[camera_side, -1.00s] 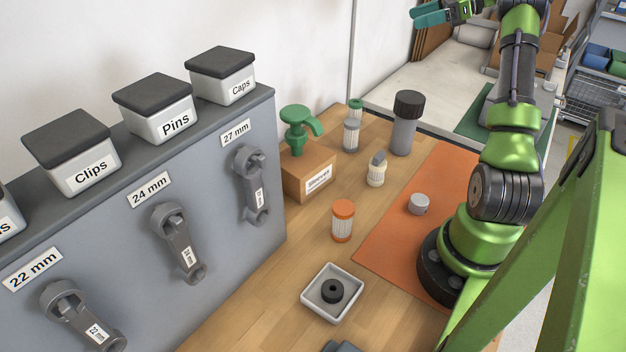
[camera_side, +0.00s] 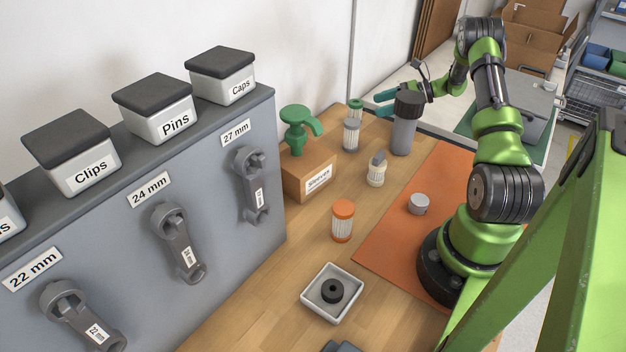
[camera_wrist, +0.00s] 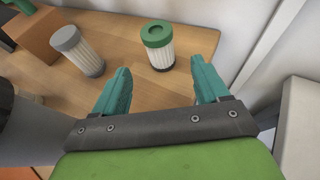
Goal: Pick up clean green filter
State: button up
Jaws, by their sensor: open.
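The green filter (camera_side: 355,107), a white pleated cylinder with a green ring top, stands upright at the far end of the wooden table, partly hidden in the side view by a grey-topped filter (camera_side: 351,135). In the side view my gripper (camera_side: 382,104) is right of the green filter, behind the dark-capped bottle.
The dark-capped grey bottle (camera_side: 404,125) stands close to my gripper. A wall rises behind the table.

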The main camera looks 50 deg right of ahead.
aim_at(350, 114)
jog(key=x, duration=1)
jog(key=shift+w+f, duration=0.15)
jog(key=shift+w, duration=0.05)
jog(key=c, duration=1)
